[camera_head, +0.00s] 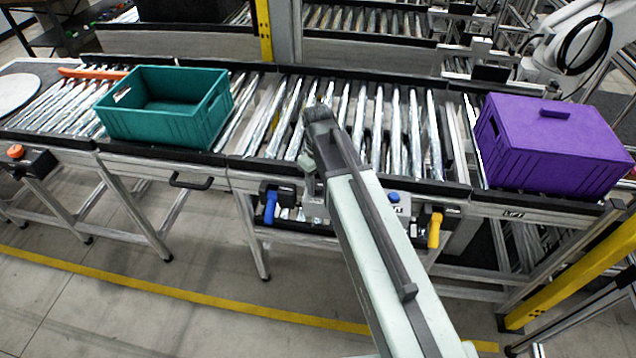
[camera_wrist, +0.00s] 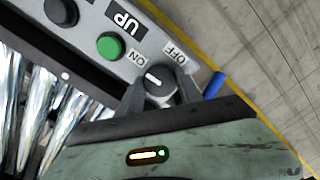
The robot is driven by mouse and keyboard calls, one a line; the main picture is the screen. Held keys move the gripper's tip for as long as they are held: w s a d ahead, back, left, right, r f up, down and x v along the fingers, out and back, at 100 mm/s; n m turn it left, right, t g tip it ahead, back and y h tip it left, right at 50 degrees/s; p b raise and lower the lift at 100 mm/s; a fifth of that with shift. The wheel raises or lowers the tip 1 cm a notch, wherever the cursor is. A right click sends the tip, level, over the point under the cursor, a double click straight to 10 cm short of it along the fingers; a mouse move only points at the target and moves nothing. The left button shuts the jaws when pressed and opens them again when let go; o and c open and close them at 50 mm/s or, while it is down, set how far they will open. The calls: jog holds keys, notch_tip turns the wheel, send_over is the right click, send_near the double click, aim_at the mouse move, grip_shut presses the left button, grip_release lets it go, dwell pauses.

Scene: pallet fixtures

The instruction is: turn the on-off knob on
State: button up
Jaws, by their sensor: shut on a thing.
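The on-off knob (camera_wrist: 155,76) is a dark round knob with a white pointer line, on a grey control panel (camera_wrist: 150,22) in the wrist view. ON and OFF labels stand on the panel beside it. The pointer line slants toward the ON side. My gripper (camera_wrist: 160,90) has one finger on each side of the knob and is shut on it. In the head view my arm covers the knob and most of the gripper.
A green button (camera_wrist: 110,46) with an UP label and another dark knob (camera_wrist: 62,12) share the panel. A blue handle (camera_head: 270,207) and a yellow handle (camera_head: 435,230) hang below the conveyor. A teal crate (camera_head: 165,128) and a purple lidded crate (camera_head: 555,150) stand on it.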

aim_at(318, 184)
jog(key=o, duration=1.4)
jog(key=shift+c, duration=0.2)
jog(key=shift+r, duration=0.1)
notch_tip(318, 184, up, 8)
jog(key=p, duration=0.8)
jog(key=shift+f, duration=0.2)
